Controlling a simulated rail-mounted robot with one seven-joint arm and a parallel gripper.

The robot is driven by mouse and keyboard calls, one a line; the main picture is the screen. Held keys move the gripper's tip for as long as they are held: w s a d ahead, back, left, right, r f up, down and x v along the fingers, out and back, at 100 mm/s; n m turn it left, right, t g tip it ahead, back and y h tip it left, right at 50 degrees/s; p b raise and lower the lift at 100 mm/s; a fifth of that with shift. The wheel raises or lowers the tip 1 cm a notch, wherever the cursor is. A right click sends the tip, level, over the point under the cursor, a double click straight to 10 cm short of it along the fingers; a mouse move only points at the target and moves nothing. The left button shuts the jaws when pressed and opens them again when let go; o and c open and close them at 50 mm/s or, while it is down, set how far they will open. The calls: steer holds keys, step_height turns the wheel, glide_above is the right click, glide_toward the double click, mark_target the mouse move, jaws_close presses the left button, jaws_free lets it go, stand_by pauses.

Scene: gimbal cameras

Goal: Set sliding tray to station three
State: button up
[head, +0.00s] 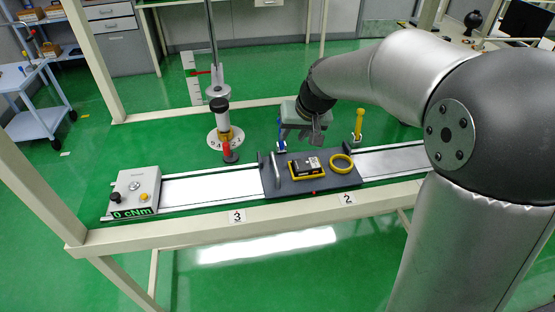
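The dark sliding tray (322,184) sits on the pale rail (213,187), its middle between the number labels and nearer 2. A red mark shows on its front edge. A light grey bar handle (277,170) stands at its left end. The station three label (237,217) is on the front beam, left of the tray. The station 2 label (347,198) lies below the tray's right part. My gripper (312,138) points down over the back of the tray, right of the handle and apart from it. Its fingers are small and partly hidden, so their opening is unclear.
The tray carries a yellow-edged black device (306,167) and a yellow ring (341,164). A box reading "0 cNm" (133,191) closes the rail's left end. Behind the rail stand a red-topped piece (229,152), a blue tool (281,134) and a yellow tool (358,124). The rail left of the tray is clear.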

mark_target(275, 164)
steer(key=p+x, duration=0.1)
steer(key=x, duration=1.6)
steer(key=shift+a+f+p, duration=0.1)
steer(key=shift+f+p, duration=0.05)
steer(key=shift+p, duration=0.15)
jaws_close()
steer(key=shift+a, duration=0.1)
